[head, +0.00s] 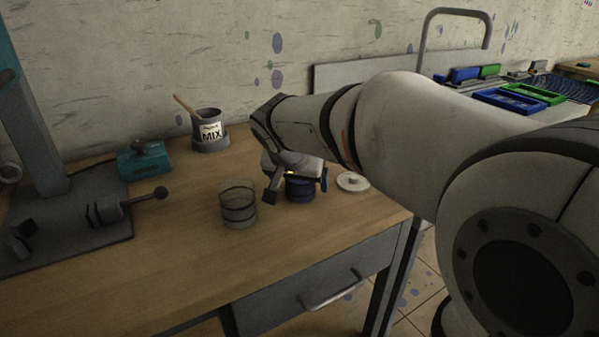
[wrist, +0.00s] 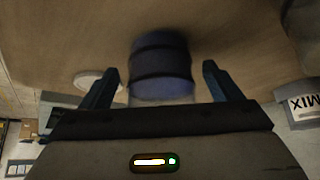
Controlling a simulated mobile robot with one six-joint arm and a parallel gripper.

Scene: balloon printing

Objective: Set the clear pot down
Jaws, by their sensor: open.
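The clear pot (head: 238,205), a see-through cup with dark bands, stands upright on the wooden table left of my gripper. My gripper (head: 297,184) is at a dark blue pot (head: 299,190), which stands on the table. In the wrist view, the blue pot (wrist: 161,66) shows just beyond and between the fingers of my gripper (wrist: 160,80). The fingers are spread, with room on both sides of the blue pot. The clear pot is not clearly visible in the wrist view.
A grey MIX pot (head: 210,131) with a wooden stick stands at the back. A white round lid (head: 352,182) lies right of the blue pot. A teal device (head: 144,160) and a grey press-like stand (head: 70,225) are at the left. The front middle of the table (head: 165,260) is clear.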

